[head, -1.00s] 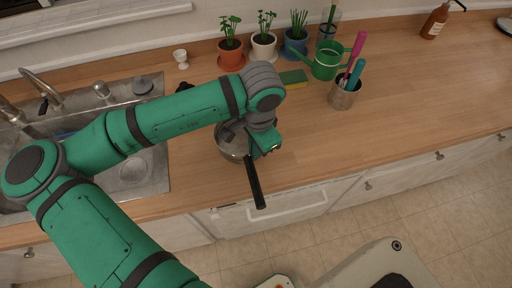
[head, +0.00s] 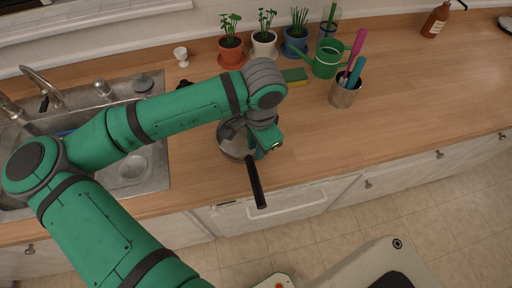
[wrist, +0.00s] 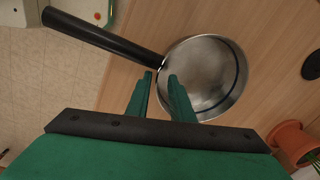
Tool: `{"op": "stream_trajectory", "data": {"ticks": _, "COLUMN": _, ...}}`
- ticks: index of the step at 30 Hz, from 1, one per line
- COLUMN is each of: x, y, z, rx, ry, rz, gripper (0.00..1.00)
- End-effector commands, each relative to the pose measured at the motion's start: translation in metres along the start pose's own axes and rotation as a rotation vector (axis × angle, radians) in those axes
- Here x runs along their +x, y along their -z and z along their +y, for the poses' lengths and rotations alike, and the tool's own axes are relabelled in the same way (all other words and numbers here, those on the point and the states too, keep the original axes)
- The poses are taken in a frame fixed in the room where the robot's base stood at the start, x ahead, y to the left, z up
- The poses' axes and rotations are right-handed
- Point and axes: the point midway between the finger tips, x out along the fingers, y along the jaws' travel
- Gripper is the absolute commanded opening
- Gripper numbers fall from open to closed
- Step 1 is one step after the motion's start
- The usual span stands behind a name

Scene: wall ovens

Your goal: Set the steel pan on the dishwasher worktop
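The steel pan (head: 234,148) sits on the wooden worktop (head: 310,140) above the white dishwasher front (head: 285,208). Its black handle (head: 255,184) points toward the front and overhangs the worktop edge. In the wrist view the pan (wrist: 208,70) shows its empty inside, with the handle (wrist: 100,35) running to the upper left. My gripper (wrist: 161,78) is over the pan's rim near the handle joint. Its two fingers stand apart, one outside the rim and one over the pan's inside. A gap shows between them. In the head view my gripper (head: 262,152) hides part of the pan.
A sink (head: 130,165) lies to the left. Potted plants (head: 264,42), a sponge (head: 295,76), a green watering can (head: 326,62) and a utensil cup (head: 344,94) stand behind.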

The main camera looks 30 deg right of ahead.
Motion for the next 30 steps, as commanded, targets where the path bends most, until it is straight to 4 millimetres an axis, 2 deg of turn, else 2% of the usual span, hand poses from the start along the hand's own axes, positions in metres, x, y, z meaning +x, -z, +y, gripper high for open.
{"op": "stream_trajectory", "data": {"ticks": 9, "x": -0.061, "y": 0.001, "z": 0.000, "rx": 0.002, "ry": 0.003, "rz": 0.001, "gripper": 0.21}}
{"op": "stream_trajectory", "data": {"ticks": 15, "x": -0.095, "y": 0.000, "z": 0.000, "rx": 0.001, "ry": 0.002, "rz": 0.001, "gripper": 0.21}}
{"op": "stream_trajectory", "data": {"ticks": 21, "x": -0.110, "y": 0.000, "z": 0.000, "rx": 0.000, "ry": 0.001, "rz": 0.001, "gripper": 0.21}}
{"op": "stream_trajectory", "data": {"ticks": 30, "x": -0.113, "y": 0.000, "z": 0.000, "rx": 0.001, "ry": 0.001, "rz": 0.000, "gripper": 0.21}}
